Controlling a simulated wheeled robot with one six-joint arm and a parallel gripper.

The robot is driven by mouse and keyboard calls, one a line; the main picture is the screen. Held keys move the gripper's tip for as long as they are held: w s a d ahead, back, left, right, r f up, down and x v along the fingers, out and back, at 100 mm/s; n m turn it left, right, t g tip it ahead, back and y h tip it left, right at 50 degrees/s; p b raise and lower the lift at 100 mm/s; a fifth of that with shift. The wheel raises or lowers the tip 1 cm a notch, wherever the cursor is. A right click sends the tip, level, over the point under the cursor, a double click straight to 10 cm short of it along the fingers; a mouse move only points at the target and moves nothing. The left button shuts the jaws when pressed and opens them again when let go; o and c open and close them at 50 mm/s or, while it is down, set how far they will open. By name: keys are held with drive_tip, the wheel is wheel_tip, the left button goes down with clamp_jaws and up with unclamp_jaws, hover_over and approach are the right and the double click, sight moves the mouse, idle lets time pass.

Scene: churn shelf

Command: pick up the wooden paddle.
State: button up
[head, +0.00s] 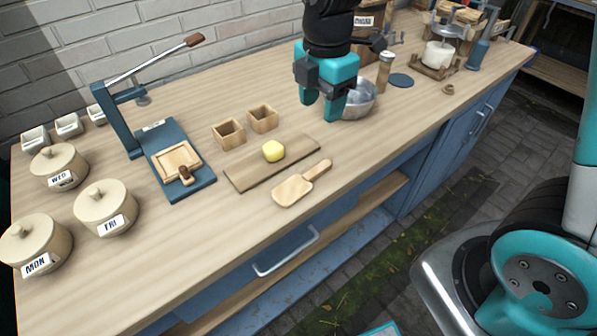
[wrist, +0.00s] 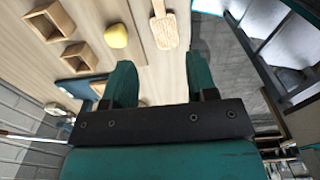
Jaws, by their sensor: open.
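The wooden paddle (head: 300,184) lies flat on the bench top near its front edge, its handle pointing up and to the right. In the wrist view the paddle (wrist: 163,30) shows at the top, ahead of and between the fingers' directions, with its handle end cut off by the frame. My gripper (head: 321,108) is open and empty. It hangs above the bench, behind the paddle and in front of the metal bowl. In the wrist view its teal fingers (wrist: 165,85) are spread wide, with nothing between them.
A yellow lump (head: 273,151) sits on a wooden board (head: 243,178) beside the paddle. Two small wooden boxes (head: 262,118), a blue press (head: 170,165), lidded pots (head: 105,210) and a metal bowl (head: 358,101) stand around. The bench right of the paddle is clear.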

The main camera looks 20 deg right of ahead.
sight(316, 170)
drive_tip(key=shift+n, duration=0.4)
drive_tip(key=f, duration=0.6)
drive_tip(key=f+p, duration=0.1)
drive_tip(key=f, duration=1)
drive_tip(key=shift+w+d+f+p, duration=0.1)
drive_tip(key=shift+w+f+p, duration=0.2)
drive_tip(key=shift+p, duration=0.1)
clamp_jaws()
